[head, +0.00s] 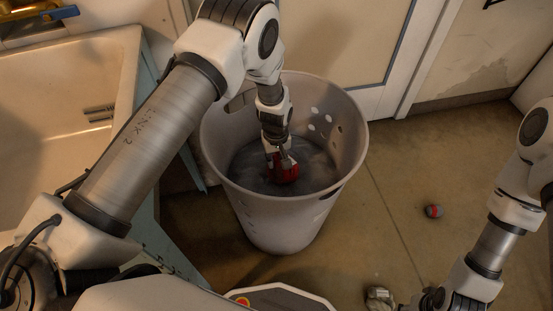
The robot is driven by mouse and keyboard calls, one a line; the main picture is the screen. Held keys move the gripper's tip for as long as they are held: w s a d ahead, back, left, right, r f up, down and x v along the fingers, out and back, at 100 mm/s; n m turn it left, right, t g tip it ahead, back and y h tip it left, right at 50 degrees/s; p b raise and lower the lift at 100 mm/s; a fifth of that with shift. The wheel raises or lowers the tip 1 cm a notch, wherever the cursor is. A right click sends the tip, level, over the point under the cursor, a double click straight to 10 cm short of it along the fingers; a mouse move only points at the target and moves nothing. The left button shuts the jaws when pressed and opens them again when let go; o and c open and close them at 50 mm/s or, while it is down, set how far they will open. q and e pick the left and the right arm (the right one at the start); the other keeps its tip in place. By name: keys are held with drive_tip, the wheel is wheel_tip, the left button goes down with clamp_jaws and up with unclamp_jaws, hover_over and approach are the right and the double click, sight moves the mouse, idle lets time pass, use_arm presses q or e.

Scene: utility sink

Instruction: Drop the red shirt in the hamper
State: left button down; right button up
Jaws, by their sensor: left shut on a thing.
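The red shirt (287,174) is a small bunched red cloth inside the hamper. My left gripper (280,160) reaches down into the hamper and is shut on the shirt, hiding part of it. The hamper (275,228) is a tall grey round bin with holes in its upper wall, standing upright on the floor. Its inside looks dark grey around the shirt. I cannot tell whether the shirt touches what is below it.
A white utility sink (128,90) stands at the left, close to the hamper. A small red and grey ball-like thing (433,211) lies on the floor at the right. A door (335,35) is behind the hamper.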

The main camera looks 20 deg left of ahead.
use_arm(q)
drive_tip(key=shift+f+b, duration=0.3)
drive_tip(key=shift+f, duration=0.3)
drive_tip(key=c, duration=1)
unclamp_jaws()
drive_tip(key=shift+r+p, duration=0.3)
drive_tip(key=shift+r, duration=0.1)
wheel_tip(320, 180, up, 12)
drive_tip(key=p, duration=0.2)
drive_tip(key=shift+r+p, duration=0.2)
drive_tip(key=shift+p, duration=0.2)
drive_tip(key=shift+r, duration=0.15)
